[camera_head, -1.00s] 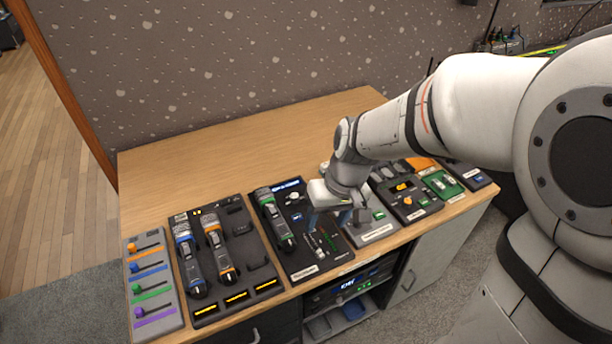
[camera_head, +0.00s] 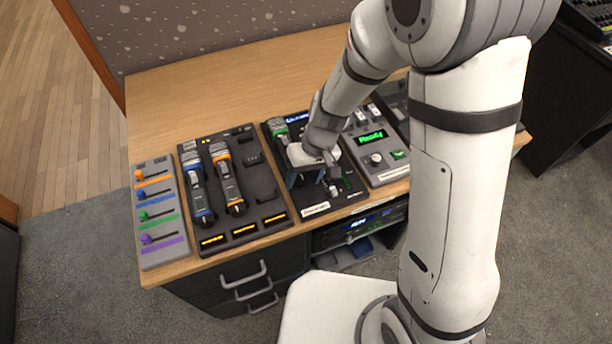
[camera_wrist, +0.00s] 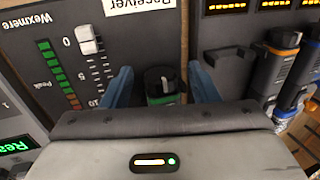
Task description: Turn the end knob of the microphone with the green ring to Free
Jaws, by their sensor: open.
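The microphone with the green ring (camera_head: 279,132) lies on the dark receiver panel (camera_head: 317,208) in the head view. Its grille end shows; my gripper hides the rest. In the wrist view its black end knob (camera_wrist: 160,77) has a pale mark and sits between my two blue fingers, with a green strip (camera_wrist: 160,100) just below it. My gripper (camera_wrist: 161,75) is open, one finger to each side of the knob, with visible gaps. In the head view my gripper (camera_head: 305,180) is over the microphone's near end. The knob's position labels cannot be read.
A blue-ringed microphone (camera_head: 196,185) and an orange-ringed one (camera_head: 228,180) lie on the panel to the left. A fader (camera_wrist: 88,42) with a level scale is beside my finger in the wrist view. A grey unit (camera_head: 385,177) with a green display stands right.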

